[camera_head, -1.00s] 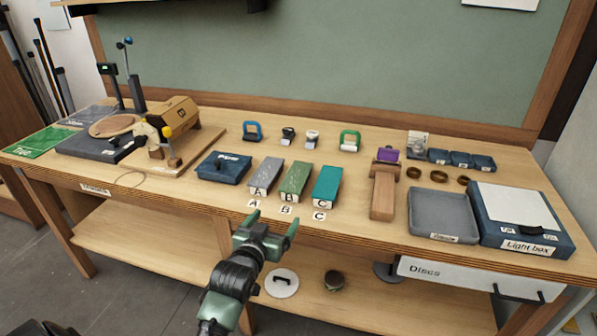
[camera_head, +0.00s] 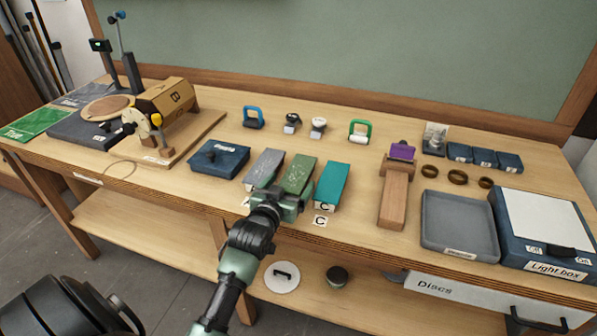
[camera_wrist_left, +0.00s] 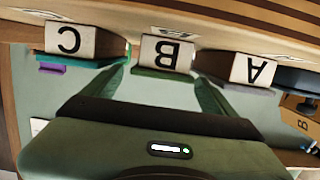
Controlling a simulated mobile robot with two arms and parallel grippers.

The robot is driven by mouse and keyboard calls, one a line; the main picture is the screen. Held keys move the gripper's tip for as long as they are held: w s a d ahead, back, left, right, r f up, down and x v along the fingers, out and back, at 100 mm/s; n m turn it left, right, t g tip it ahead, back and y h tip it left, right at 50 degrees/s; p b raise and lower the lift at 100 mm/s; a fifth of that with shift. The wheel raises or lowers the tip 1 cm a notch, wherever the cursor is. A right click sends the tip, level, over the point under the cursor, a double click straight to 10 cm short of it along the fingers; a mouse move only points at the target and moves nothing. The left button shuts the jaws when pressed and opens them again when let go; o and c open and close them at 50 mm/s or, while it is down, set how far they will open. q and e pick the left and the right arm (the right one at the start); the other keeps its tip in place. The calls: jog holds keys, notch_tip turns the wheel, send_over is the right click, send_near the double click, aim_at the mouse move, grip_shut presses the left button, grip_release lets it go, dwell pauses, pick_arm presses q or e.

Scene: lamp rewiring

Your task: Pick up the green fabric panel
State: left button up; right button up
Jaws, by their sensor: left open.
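The green fabric panel (camera_head: 298,176) lies on the workbench in the middle of a row of three, with its front end toward me. In the left wrist view its front end carries a white label B (camera_wrist_left: 165,53). My left gripper (camera_head: 282,193) is open at the front end of this panel. In the wrist view its two fingers lie on either side of the B panel, with nothing held. The gripper hides the panel's front end in the head view. My right gripper is not in view.
A grey panel (camera_head: 265,164) lies close on the left and a teal panel (camera_head: 331,182) on the right, labelled A and C in the wrist view. A dark blue box (camera_head: 219,160) is farther left. A wooden block (camera_head: 394,198) stands right of the teal panel.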

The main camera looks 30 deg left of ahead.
aim_at(296, 175)
pick_arm(q)
jog(key=x, duration=0.5)
jog(key=shift+w+f, duration=0.1)
jog(key=shift+f, duration=0.05)
jog(key=c, duration=1.4)
jog(key=shift+c, duration=0.2)
